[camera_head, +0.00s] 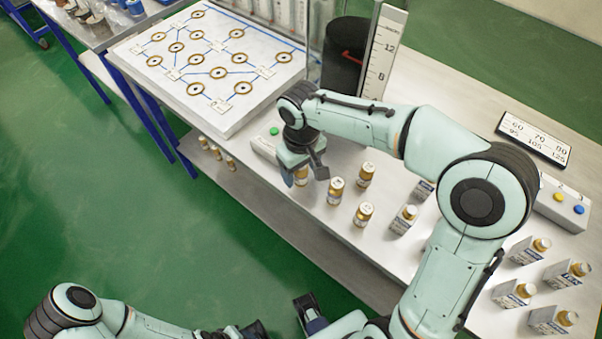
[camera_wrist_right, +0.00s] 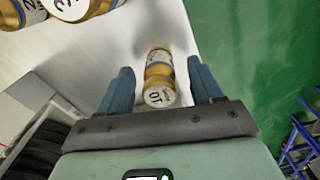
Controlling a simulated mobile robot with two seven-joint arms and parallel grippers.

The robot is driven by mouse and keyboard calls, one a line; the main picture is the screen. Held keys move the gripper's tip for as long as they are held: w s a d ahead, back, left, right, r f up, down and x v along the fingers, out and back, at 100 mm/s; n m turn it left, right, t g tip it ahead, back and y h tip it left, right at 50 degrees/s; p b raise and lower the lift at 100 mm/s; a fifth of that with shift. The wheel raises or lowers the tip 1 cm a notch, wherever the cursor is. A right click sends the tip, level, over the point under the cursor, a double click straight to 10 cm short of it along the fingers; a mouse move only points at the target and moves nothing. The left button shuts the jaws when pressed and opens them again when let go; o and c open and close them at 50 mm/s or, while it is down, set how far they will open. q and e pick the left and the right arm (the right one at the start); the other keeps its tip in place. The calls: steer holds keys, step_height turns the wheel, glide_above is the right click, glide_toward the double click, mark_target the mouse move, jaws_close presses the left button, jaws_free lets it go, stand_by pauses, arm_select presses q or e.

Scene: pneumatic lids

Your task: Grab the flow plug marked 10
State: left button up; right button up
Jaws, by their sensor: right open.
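The flow plug marked 10 (camera_wrist_right: 160,76) is a brass cylinder with a pale label and a white numbered end. In the right wrist view it stands between the two blue fingers of my right gripper (camera_wrist_right: 162,88). The fingers are open, with a gap visible on each side of the plug. In the head view, my right gripper (camera_head: 301,174) is low over the bench's front edge, and the plug is mostly hidden beneath it. My left gripper (camera_head: 309,312) seems to be at the bottom edge, partly cut off, away from the bench; its jaw state is unclear.
Other brass plugs (camera_head: 336,190) stand close to the right of my gripper. Boxed bottles (camera_head: 404,219) stand farther right. A white board with ringed ports (camera_head: 262,98) lies to the left. A black cylinder (camera_head: 345,55) and scale (camera_head: 383,50) stand behind. Lower-shelf plugs (camera_head: 217,153) sit below.

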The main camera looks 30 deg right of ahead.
steer(key=shift+f, duration=0.95)
steer(key=shift+c, duration=0.4)
steer(key=shift+r, duration=0.1)
jaws_close()
